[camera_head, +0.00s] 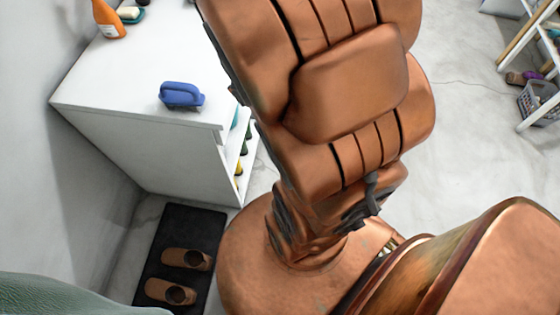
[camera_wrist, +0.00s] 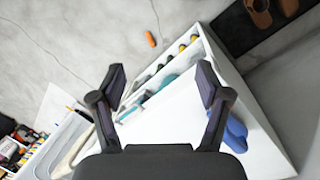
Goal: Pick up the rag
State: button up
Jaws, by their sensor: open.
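My gripper (camera_wrist: 161,80) is open and empty in the wrist view, its two dark fingers spread above the white shelf unit (camera_wrist: 172,117). No clear rag can be made out in either view. A pale beige item (camera_wrist: 72,152) at the lower left of the wrist view is too small and partly covered to identify. In the head view my copper arm fills the middle and the gripper does not show. The white shelf unit (camera_head: 130,120) stands left of the arm.
A blue brush (camera_head: 181,95) lies on the unit's top; an orange bottle (camera_head: 108,20) and a soap dish (camera_head: 131,14) are at its back. Bottles stand on its side shelves. Brown slippers (camera_head: 186,259) rest on a dark mat (camera_head: 190,222). The floor at right is mostly clear.

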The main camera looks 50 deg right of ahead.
jog(key=w+d+f+n+b, duration=0.1)
jog(key=w+d+f+b, duration=0.3)
jog(key=d+f, duration=0.6)
jog(key=w+d+f+h+b, duration=0.1)
jog(key=w+d+f+b, duration=0.2)
jog(key=d+f+b, duration=0.75)
jog(key=w+d+f+n, duration=0.1)
jog(key=w+d+f, duration=0.3)
jog(key=f, duration=1.2)
jog(key=w+f+t+y+b, duration=0.1)
jog(key=f+b, duration=0.3)
jog(key=f, duration=0.9)
jog(key=w+f+n+t+y+b, duration=0.1)
jog(key=f+b, duration=0.4)
jog(key=f, duration=0.9)
jog(key=w+d+f+n+t+b, duration=0.1)
jog(key=f+b, duration=0.3)
jog(key=f, duration=0.9)
jog(key=shift+w+f+y, duration=0.4)
jog(key=shift+w+a+f+b, duration=0.2)
jog(key=shift+f+b, duration=0.3)
jog(key=shift+f, duration=0.2)
jog(key=shift+w+a+f+b, duration=0.1)
jog(key=shift+w+f+b, duration=0.05)
jog(key=shift+f+b, duration=0.45)
jog(key=f+b, duration=0.1)
jog(key=f, duration=0.1)
jog(key=f+b, duration=0.3)
jog(key=shift+w+f, duration=0.3)
jog(key=shift+f, duration=0.05)
